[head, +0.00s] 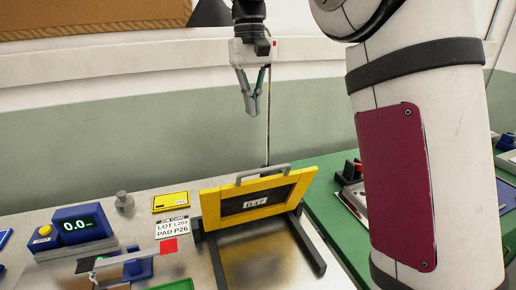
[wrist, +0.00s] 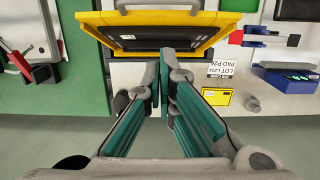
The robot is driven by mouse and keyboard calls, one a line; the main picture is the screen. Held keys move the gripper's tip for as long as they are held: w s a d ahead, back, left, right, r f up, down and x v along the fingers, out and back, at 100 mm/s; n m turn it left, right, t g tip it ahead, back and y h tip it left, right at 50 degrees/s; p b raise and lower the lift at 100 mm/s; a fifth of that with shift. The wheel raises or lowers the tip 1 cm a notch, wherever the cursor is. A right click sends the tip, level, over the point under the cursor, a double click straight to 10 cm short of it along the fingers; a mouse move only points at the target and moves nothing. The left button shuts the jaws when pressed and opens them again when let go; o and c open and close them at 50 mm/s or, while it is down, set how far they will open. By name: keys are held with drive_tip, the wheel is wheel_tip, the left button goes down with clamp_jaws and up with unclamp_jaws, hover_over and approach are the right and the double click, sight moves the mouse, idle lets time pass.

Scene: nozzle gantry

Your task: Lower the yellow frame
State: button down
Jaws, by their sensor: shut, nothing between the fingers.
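The yellow frame (head: 211,210) stands raised and tilted above a dark base (head: 312,250) on the grey bench. It has a dark panel with a white label and a grey handle (head: 263,171) on its upper edge. In the wrist view the yellow frame (wrist: 150,18) is at the top, with part of its handle (wrist: 160,4) at the picture's edge. My gripper (head: 252,112) is shut and empty, pointing down above the frame and apart from it. In the wrist view my gripper's fingertips (wrist: 164,54) meet just below the frame's image.
Left of the frame are a job card (head: 172,228), a yellow card (head: 171,202), a grey knob (head: 124,203) and a blue display box (head: 80,223). A green bench (head: 330,205) with other equipment stands to the right. A wall runs behind; the air around my gripper looks clear.

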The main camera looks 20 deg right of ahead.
drive_tip(key=shift+s+f+p, duration=0.45)
drive_tip(key=shift+s+f, duration=0.3)
drive_tip(key=shift+f, duration=0.9)
drive_tip(key=shift+s+f+p, duration=0.45)
drive_tip(key=shift+s+f, duration=0.25)
drive_tip(key=shift+f, duration=0.9)
drive_tip(key=shift+s+f+p, duration=0.45)
drive_tip(key=shift+s+f, duration=0.3)
drive_tip(key=shift+f, duration=0.9)
